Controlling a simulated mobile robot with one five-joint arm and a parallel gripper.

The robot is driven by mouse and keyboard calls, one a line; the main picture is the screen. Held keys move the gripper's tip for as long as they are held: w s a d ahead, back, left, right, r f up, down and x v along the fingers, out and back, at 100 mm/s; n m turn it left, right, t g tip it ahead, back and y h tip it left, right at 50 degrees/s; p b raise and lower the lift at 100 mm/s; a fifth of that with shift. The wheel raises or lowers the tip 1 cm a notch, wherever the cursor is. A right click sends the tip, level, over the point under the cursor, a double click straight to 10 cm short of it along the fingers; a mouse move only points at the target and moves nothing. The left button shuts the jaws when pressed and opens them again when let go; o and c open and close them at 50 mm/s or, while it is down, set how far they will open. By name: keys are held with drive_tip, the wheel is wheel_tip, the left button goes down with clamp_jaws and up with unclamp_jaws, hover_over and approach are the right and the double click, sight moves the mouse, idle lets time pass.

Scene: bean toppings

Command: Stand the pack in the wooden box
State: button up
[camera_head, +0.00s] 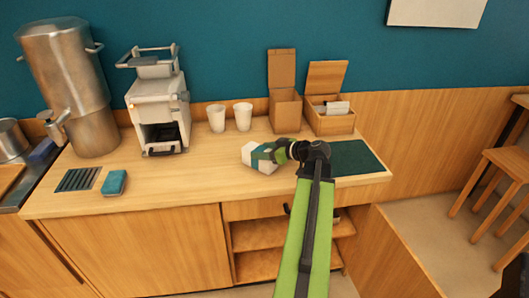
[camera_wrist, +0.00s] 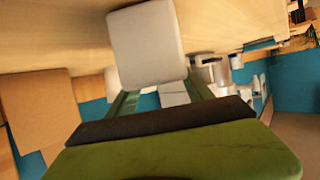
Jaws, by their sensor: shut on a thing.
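The pack (camera_head: 249,154) is a white block at the middle of the counter, partly covered by my gripper. My gripper (camera_head: 262,154) is shut on it. In the wrist view the pack (camera_wrist: 147,45) shows as a pale, blank block between the green fingers, tilted in the picture. I cannot tell whether it touches the counter.
Two white cups (camera_head: 229,118) stand left of the boxes. A white machine (camera_head: 159,110) and a steel urn (camera_head: 67,85) stand farther left. A dark green mat (camera_head: 360,158) lies at the counter's right end. Bare counter lies left of my gripper.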

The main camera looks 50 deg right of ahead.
drive_tip(key=o, duration=1.4)
drive_tip(key=shift+f, duration=0.1)
drive_tip(key=shift+r, duration=0.25)
drive_tip(key=p+v, duration=0.4)
drive_tip(key=v, duration=0.8)
drive_tip(key=shift+f+p, duration=0.1)
drive_tip(key=shift+p, duration=0.3)
